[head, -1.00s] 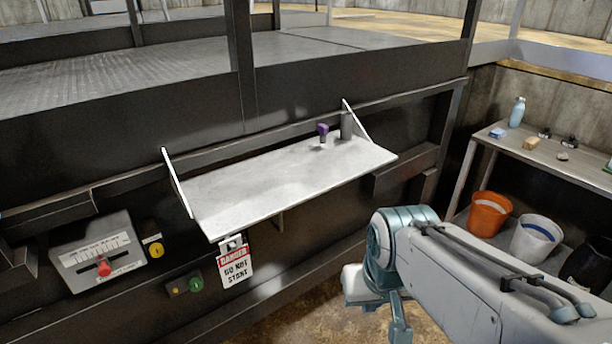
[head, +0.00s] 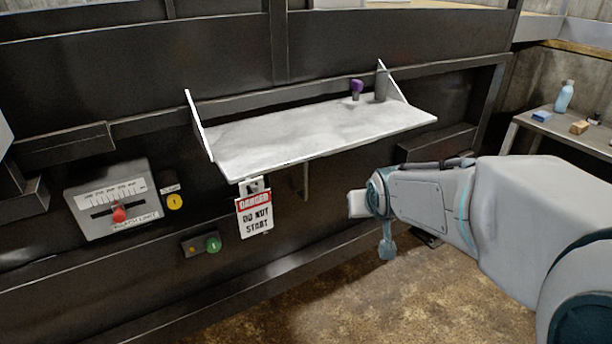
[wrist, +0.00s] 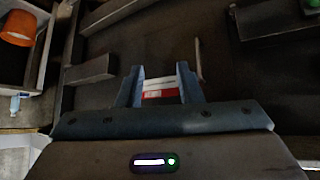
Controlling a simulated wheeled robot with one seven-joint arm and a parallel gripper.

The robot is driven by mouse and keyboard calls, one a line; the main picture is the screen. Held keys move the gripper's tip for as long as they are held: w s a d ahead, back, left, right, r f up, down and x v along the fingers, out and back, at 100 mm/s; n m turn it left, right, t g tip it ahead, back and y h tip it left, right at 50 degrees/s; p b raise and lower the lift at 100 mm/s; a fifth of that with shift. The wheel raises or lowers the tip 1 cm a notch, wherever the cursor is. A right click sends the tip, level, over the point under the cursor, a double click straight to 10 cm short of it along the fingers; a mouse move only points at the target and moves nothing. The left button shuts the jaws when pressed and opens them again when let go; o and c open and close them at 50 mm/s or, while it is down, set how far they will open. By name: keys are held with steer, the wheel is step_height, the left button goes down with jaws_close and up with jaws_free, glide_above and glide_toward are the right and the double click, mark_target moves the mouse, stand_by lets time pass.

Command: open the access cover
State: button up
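I cannot tell for certain which part is the access cover. A pale metal panel (head: 310,135) with triangular side plates juts like a shelf from the dark machine. A thin rod (head: 305,180) hangs below it and also shows in the wrist view (wrist: 198,60). My gripper (head: 358,204) is below and to the right of the panel, apart from it in the head view. In the wrist view my gripper (wrist: 160,85) has its two fingers spread. A red-and-white patch (wrist: 160,91) shows between them; I cannot tell what it is or whether they touch it.
A danger tag (head: 254,212) hangs at the panel's front left. A slider box (head: 113,198) and a green button (head: 213,244) are on the machine. A purple-topped item (head: 356,88) stands on the panel. A side table (head: 570,130) is at right. Floor in front is clear.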

steer(key=w+a+f+n+t+y+b, duration=0.1)
steer(key=w+a+f+t+y+b, duration=0.2)
steer(key=w+f+b, duration=0.8)
steer(key=n+t+y+b, duration=0.2)
steer(key=t+y+b, duration=0.1)
steer(key=t+b, duration=0.3)
glide_toward(306, 182)
steer(key=shift+g, duration=0.3)
steer(key=b+x, duration=0.1)
steer(key=x, duration=0.2)
steer(key=b+x, duration=0.1)
steer(key=x, duration=0.3)
steer(key=b+x, duration=0.1)
steer(key=x, duration=0.2)
steer(key=shift+w+r, duration=0.35)
jaws_close()
